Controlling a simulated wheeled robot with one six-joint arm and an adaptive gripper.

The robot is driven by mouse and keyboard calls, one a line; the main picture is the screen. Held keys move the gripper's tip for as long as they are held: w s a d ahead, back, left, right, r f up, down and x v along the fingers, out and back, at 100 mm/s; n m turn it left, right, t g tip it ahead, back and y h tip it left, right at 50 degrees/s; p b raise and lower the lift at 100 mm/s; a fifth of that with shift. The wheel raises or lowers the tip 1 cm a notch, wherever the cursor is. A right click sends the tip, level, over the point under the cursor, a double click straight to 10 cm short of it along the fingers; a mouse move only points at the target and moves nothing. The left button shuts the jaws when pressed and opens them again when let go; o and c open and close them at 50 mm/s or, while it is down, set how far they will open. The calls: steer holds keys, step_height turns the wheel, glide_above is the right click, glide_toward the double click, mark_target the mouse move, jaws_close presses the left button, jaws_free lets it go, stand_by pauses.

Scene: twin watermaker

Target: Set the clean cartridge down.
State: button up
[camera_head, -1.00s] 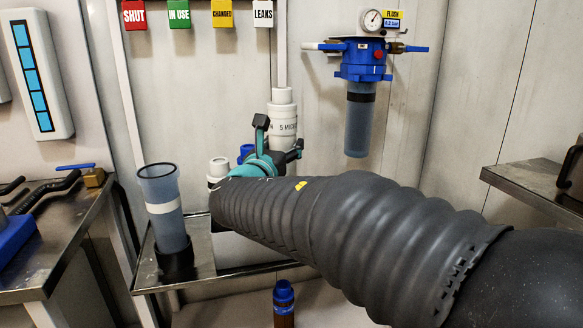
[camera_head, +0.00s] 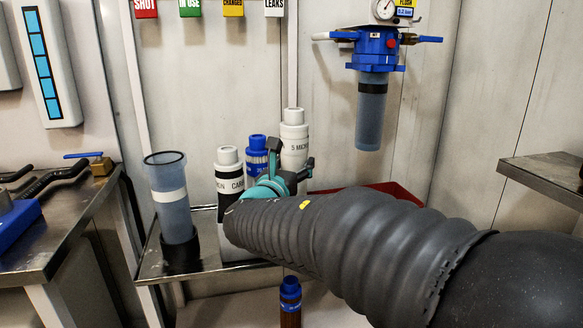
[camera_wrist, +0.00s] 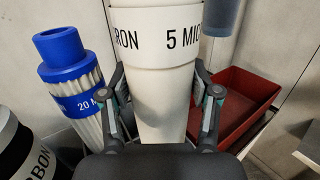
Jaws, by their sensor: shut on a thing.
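The clean cartridge (camera_head: 294,145) is a white cylinder marked 5 MICRON with a narrower top cap. It stands upright in the wrist view (camera_wrist: 155,75), where its lower part tapers. My gripper (camera_wrist: 162,100) is shut on it, with one finger on each side. In the head view my gripper (camera_head: 282,180) is partly hidden by my arm. The cartridge's bottom is hidden in both views, so I cannot tell whether it touches the shelf.
A blue-capped 20 micron cartridge (camera_wrist: 70,75) and a black-and-white carbon cartridge (camera_head: 229,178) stand just left. A clear housing (camera_head: 172,205) stands on the metal shelf (camera_head: 208,260). A red tray (camera_wrist: 238,105) lies right. A blue filter head (camera_head: 375,50) hangs on the wall.

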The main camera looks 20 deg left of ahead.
steer(key=shift+f+b, duration=2.2)
steer(key=shift+f, duration=1.15)
steer(key=shift+f+b, duration=0.45)
steer(key=shift+f, duration=0.05)
steer(key=o, duration=1.5)
steer(key=shift+c, duration=0.2)
